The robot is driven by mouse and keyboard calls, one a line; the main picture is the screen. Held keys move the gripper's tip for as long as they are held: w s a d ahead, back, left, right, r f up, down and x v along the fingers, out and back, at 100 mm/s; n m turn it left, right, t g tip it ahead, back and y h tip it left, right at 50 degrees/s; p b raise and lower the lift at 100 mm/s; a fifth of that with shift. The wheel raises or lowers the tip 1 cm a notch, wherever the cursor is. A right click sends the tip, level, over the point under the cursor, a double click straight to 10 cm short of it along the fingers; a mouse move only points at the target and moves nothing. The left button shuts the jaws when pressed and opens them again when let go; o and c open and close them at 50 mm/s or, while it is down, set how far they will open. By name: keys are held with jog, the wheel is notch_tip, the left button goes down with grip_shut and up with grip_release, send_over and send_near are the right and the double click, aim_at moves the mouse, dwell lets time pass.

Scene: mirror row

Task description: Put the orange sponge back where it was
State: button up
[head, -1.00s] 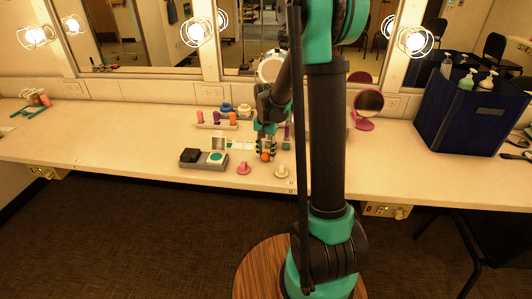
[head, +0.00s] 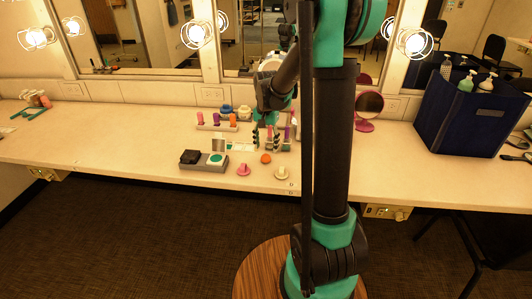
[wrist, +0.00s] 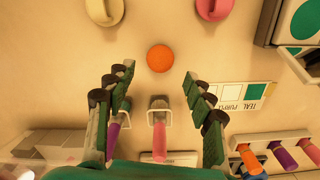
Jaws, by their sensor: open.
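The orange sponge (head: 266,158) is small and round and lies on the pale counter, behind and between a pink puff with a knob (head: 243,170) and a cream one (head: 282,173). In the wrist view the sponge (wrist: 160,58) lies just beyond my fingertips, fully visible and untouched. My gripper (head: 266,139) is open and empty, with its fingers spread, a little behind the sponge. In the wrist view the gripper (wrist: 158,85) has a purple tube (wrist: 118,132) and a pink tube (wrist: 159,138) showing below and between its fingers.
A grey tray with a black block and teal disc (head: 204,161) stands left of the sponge. A rack of coloured tubes (head: 217,126) is behind it. A colour-name card (wrist: 243,95) lies beside my right finger. A pink mirror (head: 368,105) and dark blue caddy (head: 470,118) stand right.

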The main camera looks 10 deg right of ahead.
aim_at(266, 155)
notch_tip(266, 155, up, 7)
jog(key=s+d+f+n+t, duration=0.2)
jog(key=s+f, duration=0.3)
jog(key=s, duration=0.6)
jog(key=s+d+f+n+t, duration=0.2)
jog(key=s+f+n, duration=0.2)
jog(key=s, duration=0.7)
jog(key=shift+s+f+n, duration=0.2)
jog(key=shift+f+n, duration=0.1)
jog(key=shift+f, duration=0.25)
jog(key=shift+a, duration=0.1)
